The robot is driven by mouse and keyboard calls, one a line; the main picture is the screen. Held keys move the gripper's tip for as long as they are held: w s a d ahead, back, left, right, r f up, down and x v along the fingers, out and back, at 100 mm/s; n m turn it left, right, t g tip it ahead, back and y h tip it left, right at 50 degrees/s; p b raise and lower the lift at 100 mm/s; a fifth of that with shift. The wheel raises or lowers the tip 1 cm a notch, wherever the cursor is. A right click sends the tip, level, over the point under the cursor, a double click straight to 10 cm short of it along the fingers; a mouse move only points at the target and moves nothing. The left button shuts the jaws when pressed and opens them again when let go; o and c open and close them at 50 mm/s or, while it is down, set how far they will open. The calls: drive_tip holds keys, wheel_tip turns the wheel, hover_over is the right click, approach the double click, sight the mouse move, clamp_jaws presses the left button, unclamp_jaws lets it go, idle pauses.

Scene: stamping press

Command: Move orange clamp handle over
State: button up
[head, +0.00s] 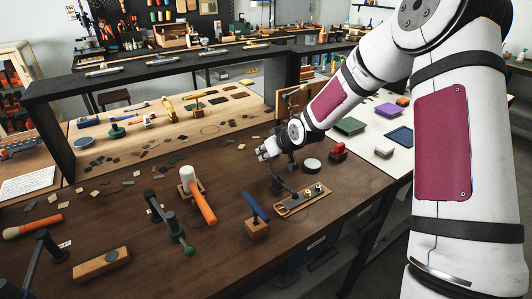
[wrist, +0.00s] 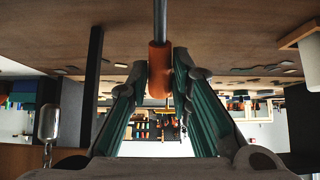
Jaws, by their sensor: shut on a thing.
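An orange clamp handle (wrist: 158,58) sits on a grey metal rod (wrist: 160,16) in the wrist view. My gripper (wrist: 159,78) is shut on this handle, with one finger on each side. In the head view, my gripper (head: 267,152) is above the dark brown bench, over a dark lever (head: 277,180). This lever rises from a small base plate (head: 301,203) with metal fittings. The orange handle cannot be made out in the head view, where my gripper hides that area.
A blue-handled lever on a wooden block (head: 256,228) stands to the left of the plate. A mallet with an orange handle (head: 202,208) and a dark green-ended lever (head: 176,228) are further left. A round pale-topped piece (head: 312,165) and a red object (head: 337,149) are to the right.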

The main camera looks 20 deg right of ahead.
drive_tip(key=shift+s+r, duration=0.1)
idle(0.3)
drive_tip(key=shift+p+v, duration=1.05)
drive_tip(key=shift+v, duration=0.2)
drive_tip(key=shift+s+d+r+p, duration=0.2)
drive_tip(key=shift+s+r+p, duration=0.1)
drive_tip(key=shift+s+p, duration=0.2)
drive_tip(key=shift+s+d+r+p, duration=0.2)
drive_tip(key=shift+s+r+p, duration=0.1)
drive_tip(key=shift+s+p, duration=0.25)
drive_tip(key=shift+s, duration=0.2)
